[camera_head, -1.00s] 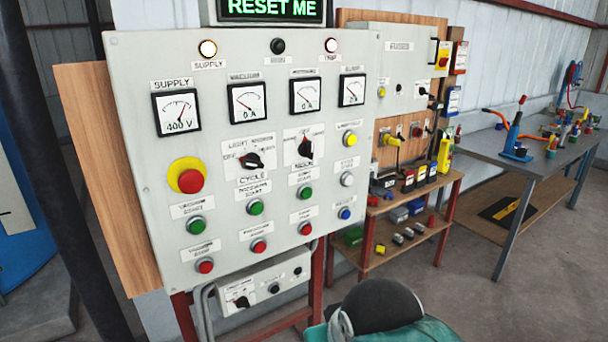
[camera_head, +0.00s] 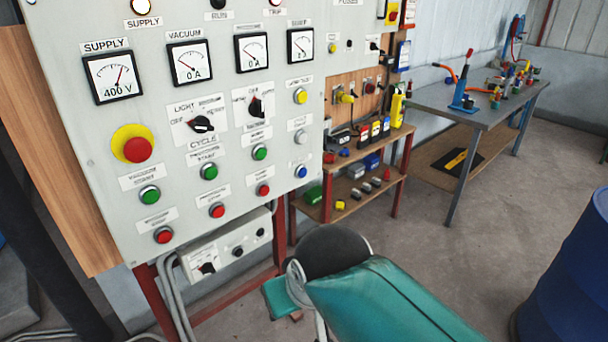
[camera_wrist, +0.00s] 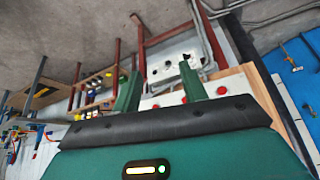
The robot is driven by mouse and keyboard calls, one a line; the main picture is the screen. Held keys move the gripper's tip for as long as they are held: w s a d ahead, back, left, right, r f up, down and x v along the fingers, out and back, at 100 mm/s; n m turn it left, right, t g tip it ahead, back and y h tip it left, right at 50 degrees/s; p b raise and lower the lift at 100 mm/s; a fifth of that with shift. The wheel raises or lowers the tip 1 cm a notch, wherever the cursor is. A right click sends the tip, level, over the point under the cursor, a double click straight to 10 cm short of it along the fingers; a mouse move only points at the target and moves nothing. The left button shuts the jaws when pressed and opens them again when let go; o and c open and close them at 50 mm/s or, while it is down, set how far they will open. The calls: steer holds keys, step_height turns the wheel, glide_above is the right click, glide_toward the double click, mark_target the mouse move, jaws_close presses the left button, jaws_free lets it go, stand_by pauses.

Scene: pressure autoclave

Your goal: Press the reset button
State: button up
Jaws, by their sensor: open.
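The grey control panel (camera_head: 115,110) stands at the left of the head view. A small blue button (camera_head: 301,172) sits near its lower right edge, below a white button (camera_head: 300,137). Its small label is too blurred to read with certainty. My gripper shows in the wrist view (camera_wrist: 160,90), with its two green fingers apart and nothing between them. In the head view my teal arm is below and right of the panel, clear of the blue button. I cannot make out the blue button in the wrist view.
A red-and-yellow emergency button (camera_head: 138,150) and several green and red buttons share the panel. A lower switch box (camera_head: 228,248) hangs below. A wooden shelf (camera_head: 315,212), a workbench (camera_head: 480,112) and a blue drum (camera_head: 570,285) stand to the right. Floor between is clear.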

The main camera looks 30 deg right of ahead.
jaws_close()
stand_by(1.4)
